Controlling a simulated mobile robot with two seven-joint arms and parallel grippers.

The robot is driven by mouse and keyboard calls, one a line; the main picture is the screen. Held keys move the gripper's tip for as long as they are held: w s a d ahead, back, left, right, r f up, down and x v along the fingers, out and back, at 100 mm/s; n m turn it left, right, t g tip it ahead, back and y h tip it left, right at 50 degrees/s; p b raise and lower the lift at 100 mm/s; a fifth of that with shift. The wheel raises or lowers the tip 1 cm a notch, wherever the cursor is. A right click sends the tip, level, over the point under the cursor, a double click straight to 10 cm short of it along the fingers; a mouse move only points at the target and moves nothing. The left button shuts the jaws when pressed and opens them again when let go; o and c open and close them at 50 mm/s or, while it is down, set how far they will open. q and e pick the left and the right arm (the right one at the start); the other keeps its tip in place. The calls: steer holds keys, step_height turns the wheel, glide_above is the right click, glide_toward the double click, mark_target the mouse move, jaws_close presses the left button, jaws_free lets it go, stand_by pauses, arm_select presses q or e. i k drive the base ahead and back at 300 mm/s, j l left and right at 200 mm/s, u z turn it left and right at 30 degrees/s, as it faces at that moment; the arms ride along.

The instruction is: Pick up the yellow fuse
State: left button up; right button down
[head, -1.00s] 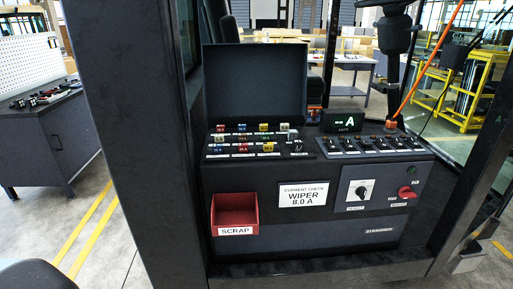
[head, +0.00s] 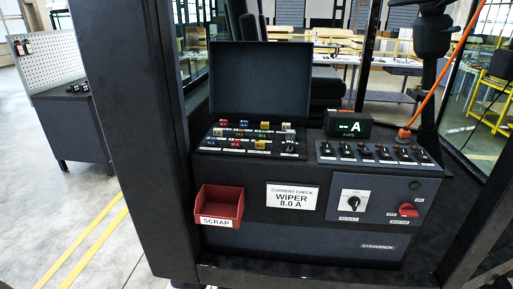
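The fuse panel is a black sloped board (head: 212,151) with rows of small coloured fuses, under a raised black lid (head: 260,80). Two fuses look yellow: one in the back row (head: 264,125) and one in the front row (head: 260,145). Red, blue and white fuses sit around them. The labels are too small to read. Neither of my grippers is in view.
A red scrap bin (head: 219,203) hangs on the front face, left of a "WIPER 8.0 A" card (head: 292,196). A switch row (head: 372,151) and an amp display (head: 347,126) are to the right. A dark post (head: 140,140) stands at left.

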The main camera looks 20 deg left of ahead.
mark_target(259, 144)
steer(key=l+u, duration=0.25)
steer(key=l, duration=0.45)
steer(key=l+u, duration=0.25)
steer(key=l, duration=0.4)
